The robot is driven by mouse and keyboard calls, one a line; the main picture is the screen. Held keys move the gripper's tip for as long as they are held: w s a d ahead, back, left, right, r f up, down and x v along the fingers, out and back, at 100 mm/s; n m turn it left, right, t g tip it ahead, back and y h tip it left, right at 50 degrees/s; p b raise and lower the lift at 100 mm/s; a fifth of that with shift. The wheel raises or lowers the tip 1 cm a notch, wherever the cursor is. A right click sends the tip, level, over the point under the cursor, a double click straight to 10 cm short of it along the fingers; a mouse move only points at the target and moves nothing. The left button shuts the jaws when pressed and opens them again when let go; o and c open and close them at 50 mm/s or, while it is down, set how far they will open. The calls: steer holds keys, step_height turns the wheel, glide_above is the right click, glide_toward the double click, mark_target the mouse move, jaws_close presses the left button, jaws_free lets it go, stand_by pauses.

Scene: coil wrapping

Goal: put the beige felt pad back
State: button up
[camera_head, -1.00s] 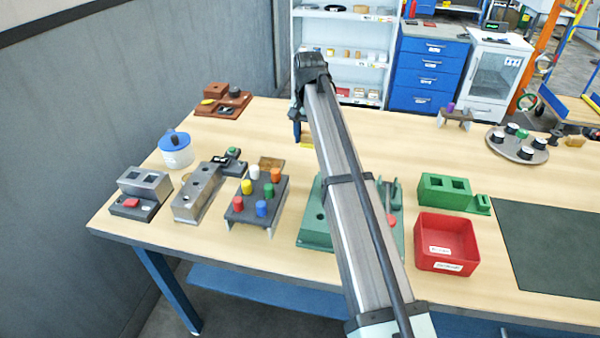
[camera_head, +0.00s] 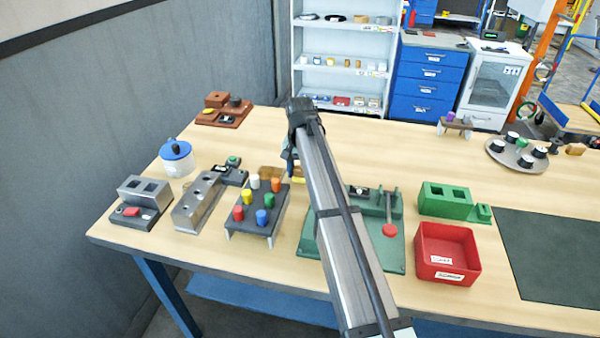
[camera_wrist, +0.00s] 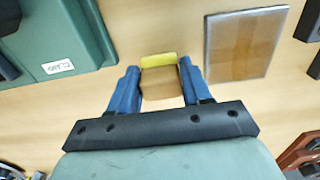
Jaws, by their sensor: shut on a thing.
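My gripper (camera_wrist: 160,85) is shut on a tan block with a yellow strip at its far end, which I take for the beige felt pad (camera_wrist: 158,86). The blue fingers press on its two sides. In the head view my gripper (camera_head: 293,168) is partly hidden by my arm, and only a bit of yellow (camera_head: 298,179) shows by it. A flat brown plate with a pale border (camera_wrist: 240,46) lies on the table beside the held pad, apart from it. It also shows in the head view (camera_head: 268,172), behind the peg rack. I cannot tell the pad's height above the table.
The rack with several coloured pegs (camera_head: 242,222) stands just in front of my gripper. A green fixture (camera_head: 385,252) is to the right, partly behind my arm. A red bin (camera_head: 468,262) and a green block (camera_head: 430,205) stand further right. The table behind is mostly clear.

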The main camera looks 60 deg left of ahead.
mark_target(300, 169)
steer(key=shift+f, duration=0.4)
steer(key=o, duration=1)
steer(key=shift+f, duration=0.1)
step_height(300, 169, up, 12)
steer(key=shift+r, duration=0.15)
stand_by(0.4)
